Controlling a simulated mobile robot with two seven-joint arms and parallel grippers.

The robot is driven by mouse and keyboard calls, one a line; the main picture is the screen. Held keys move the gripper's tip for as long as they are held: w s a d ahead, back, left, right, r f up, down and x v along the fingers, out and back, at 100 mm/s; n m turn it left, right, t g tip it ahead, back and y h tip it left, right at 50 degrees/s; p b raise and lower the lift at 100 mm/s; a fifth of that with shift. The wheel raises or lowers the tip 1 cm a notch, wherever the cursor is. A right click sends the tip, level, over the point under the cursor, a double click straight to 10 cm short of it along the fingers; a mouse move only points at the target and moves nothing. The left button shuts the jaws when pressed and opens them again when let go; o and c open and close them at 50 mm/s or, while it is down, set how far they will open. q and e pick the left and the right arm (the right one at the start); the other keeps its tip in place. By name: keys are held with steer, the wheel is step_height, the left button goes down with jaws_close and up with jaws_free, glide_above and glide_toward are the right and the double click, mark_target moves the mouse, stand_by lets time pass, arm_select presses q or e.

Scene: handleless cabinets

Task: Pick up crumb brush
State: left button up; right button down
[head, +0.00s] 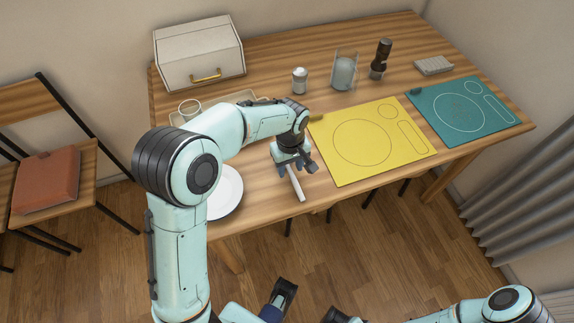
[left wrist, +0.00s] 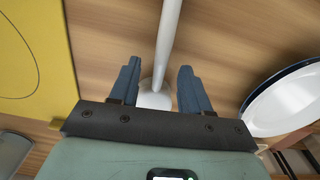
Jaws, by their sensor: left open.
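The crumb brush (head: 297,188) is a slim white piece lying near the table's front edge, left of the yellow mat; my left gripper covers part of it. In the left wrist view the brush (left wrist: 168,38) runs from the top edge down between the fingers, with a wider white end partly hidden by the gripper body. My left gripper (head: 296,170) is open over the brush, its blue fingers (left wrist: 158,78) on either side with gaps. Dark gripper parts, probably of my right gripper (head: 283,297), show at the bottom of the head view; their opening is unclear.
The yellow mat (head: 374,152) and the teal mat (head: 475,124) lie to the right. A white plate (head: 227,196) lies left of the brush, partly behind my arm. A white box (head: 198,51), a canister (head: 300,80) and a dark grinder (head: 380,58) stand at the back.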

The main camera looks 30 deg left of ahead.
mark_target(290, 169)
arm_select(q)
steer(key=shift+f, duration=0.95)
jaws_close()
steer(key=shift+r, duration=0.15)
step_height(290, 169, up, 20)
steer(key=p, duration=0.3)
steer(key=shift+p, duration=0.35)
steer(key=c, duration=0.7)
jaws_free()
jaws_close()
